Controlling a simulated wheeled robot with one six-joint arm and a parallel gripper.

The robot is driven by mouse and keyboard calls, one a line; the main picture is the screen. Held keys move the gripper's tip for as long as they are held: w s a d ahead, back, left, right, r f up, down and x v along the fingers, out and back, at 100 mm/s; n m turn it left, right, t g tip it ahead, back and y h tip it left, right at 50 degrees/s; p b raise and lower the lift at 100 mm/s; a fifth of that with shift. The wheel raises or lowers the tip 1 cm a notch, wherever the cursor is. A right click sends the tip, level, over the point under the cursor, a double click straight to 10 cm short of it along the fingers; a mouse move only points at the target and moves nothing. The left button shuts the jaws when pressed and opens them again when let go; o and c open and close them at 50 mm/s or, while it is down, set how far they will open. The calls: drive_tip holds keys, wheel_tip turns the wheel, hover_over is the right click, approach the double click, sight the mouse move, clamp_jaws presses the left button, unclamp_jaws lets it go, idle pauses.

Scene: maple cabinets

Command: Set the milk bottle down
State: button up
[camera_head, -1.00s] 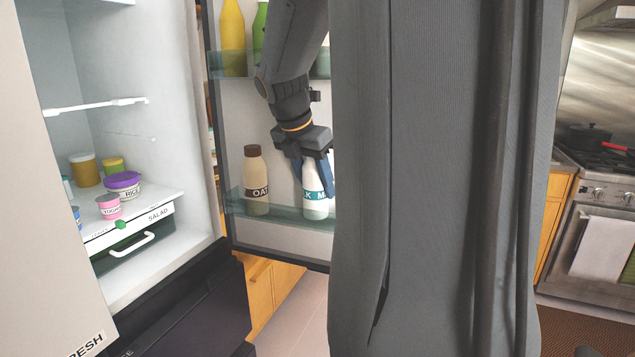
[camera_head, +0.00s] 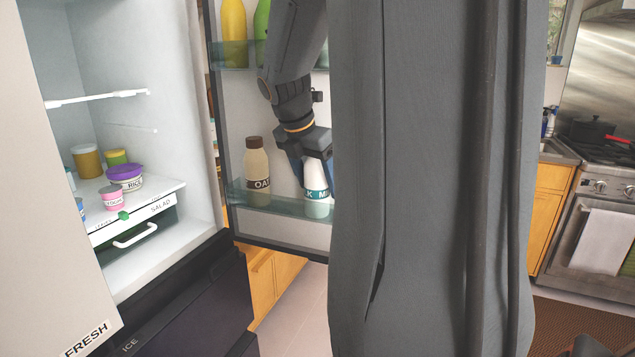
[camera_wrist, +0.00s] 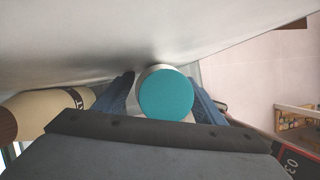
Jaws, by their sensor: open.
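The milk bottle (camera_head: 316,187) is white with a teal label band and stands upright in the lower door shelf (camera_head: 283,206) of the open fridge. In the wrist view its round teal cap (camera_wrist: 166,95) shows from above, between my two blue fingers. My gripper (camera_head: 318,172) is open around the bottle's upper part, one finger on each side. Contact between fingers and bottle cannot be told for sure.
An oat bottle (camera_head: 257,172) stands left of the milk on the same shelf, and close beside my gripper in the wrist view. Yellow (camera_head: 233,38) and green bottles are on the upper door shelf. Inside the fridge, several tubs sit above the salad drawer (camera_head: 135,235).

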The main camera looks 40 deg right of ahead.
sight(309, 165)
drive_tip(key=shift+a+r, duration=0.15)
drive_tip(key=shift+r, duration=0.4)
drive_tip(key=shift+s+a+r+b, duration=0.1)
drive_tip(key=shift+a+r+b, duration=0.5)
drive_tip(key=shift+a+r, duration=0.35)
drive_tip(key=s+a+b, duration=0.2)
drive_tip(key=a, duration=0.9)
drive_tip(key=s+a+f+m+y, duration=0.2)
drive_tip(key=s+a+f+m, duration=0.1)
drive_tip(key=a+f+m, duration=0.5)
drive_tip(key=s+a+f+m+y, duration=0.2)
drive_tip(key=a+f+m, duration=0.6)
drive_tip(key=f+m, duration=0.3)
drive_tip(key=shift+s+f+m, duration=0.3)
drive_tip(key=shift+s+f, duration=0.1)
drive_tip(key=shift+f, duration=1.5)
